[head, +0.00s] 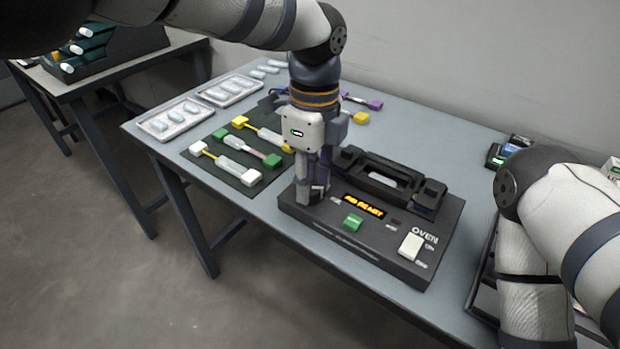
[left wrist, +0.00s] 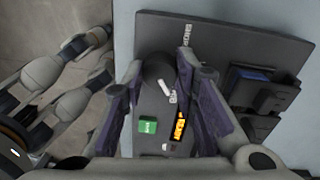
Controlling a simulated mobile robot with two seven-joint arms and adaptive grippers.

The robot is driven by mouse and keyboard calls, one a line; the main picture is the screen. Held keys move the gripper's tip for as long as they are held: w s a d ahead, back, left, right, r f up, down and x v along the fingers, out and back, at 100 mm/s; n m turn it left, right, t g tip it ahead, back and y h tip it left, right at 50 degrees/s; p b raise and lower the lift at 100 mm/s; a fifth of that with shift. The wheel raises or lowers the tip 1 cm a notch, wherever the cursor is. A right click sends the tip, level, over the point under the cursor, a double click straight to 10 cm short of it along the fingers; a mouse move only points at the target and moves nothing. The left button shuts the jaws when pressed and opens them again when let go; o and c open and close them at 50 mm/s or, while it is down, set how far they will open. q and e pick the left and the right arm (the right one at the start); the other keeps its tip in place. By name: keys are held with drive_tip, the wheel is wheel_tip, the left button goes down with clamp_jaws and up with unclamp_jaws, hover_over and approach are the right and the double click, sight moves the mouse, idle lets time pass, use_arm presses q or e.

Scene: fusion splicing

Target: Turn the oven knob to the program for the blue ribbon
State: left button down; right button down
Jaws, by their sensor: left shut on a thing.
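The oven (head: 340,243) is a dark flat box on the table, with a lit orange display (head: 364,205), a green button (head: 353,222) and a white switch (head: 411,246). My left gripper (head: 312,192) points down at the oven's left end and hides the knob in the head view. In the left wrist view the dark round knob (left wrist: 158,68) sits between the fingers of the left gripper, which is shut on it. A white pointer mark (left wrist: 164,88) shows on it, slanted. The program labels are too small to read. My right gripper is out of view.
A dark mat (head: 222,168) with several ribbons with yellow, green and white ends lies left of the oven. White trays (head: 172,130) stand behind it. A ribbon with a purple end (head: 375,104) lies at the back. My right arm is at the right.

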sight(313, 184)
use_arm(q)
drive_tip(key=c, duration=1.3)
unclamp_jaws()
drive_tip(key=shift+f, duration=0.15)
drive_tip(key=r, duration=1.2)
drive_tip(key=shift+w+d, duration=0.25)
drive_tip(key=shift+w, duration=0.1)
